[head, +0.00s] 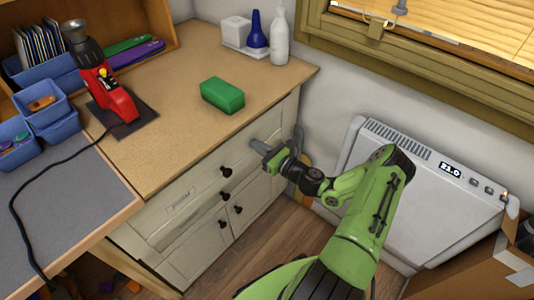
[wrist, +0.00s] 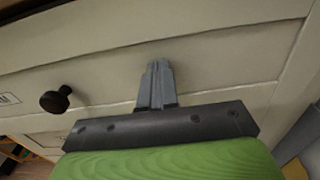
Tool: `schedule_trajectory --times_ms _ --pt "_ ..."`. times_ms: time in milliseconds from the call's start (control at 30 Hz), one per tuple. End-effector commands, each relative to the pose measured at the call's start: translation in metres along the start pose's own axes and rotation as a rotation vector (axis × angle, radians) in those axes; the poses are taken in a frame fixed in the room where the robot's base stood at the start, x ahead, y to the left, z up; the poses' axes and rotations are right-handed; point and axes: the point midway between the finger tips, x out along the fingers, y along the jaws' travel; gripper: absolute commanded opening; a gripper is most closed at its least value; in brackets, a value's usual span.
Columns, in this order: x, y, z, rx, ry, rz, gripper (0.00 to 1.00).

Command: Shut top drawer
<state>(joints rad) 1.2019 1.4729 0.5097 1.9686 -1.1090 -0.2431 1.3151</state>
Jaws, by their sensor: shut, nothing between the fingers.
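The top drawer (head: 200,183) is the upper front of the cream cabinet, with a dark round knob (head: 226,171) and a label holder. Its front looks flush or nearly flush with the cabinet; I cannot tell if a small gap remains. My gripper (head: 257,145) is shut and empty, at the right part of the top drawer front, right of the knob. In the wrist view my closed fingers (wrist: 156,80) point at the drawer front (wrist: 220,60), with the knob (wrist: 56,99) to their left. Whether the fingertips touch it is unclear.
Below are lower fronts with dark knobs (head: 223,196). A green block (head: 222,95) and a white bottle (head: 279,38) stand on the wooden top. A white heater (head: 440,190) stands by the wall at right, beside my arm. A cardboard box (head: 490,270) is at lower right.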

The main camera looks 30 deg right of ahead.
Motion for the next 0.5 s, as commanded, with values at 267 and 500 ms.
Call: schedule_trajectory --times_ms 267,500 --pt "0.001 0.000 0.001 -0.001 0.000 0.000 0.00" --pt "0.034 0.000 0.001 -0.004 0.000 0.004 0.00"
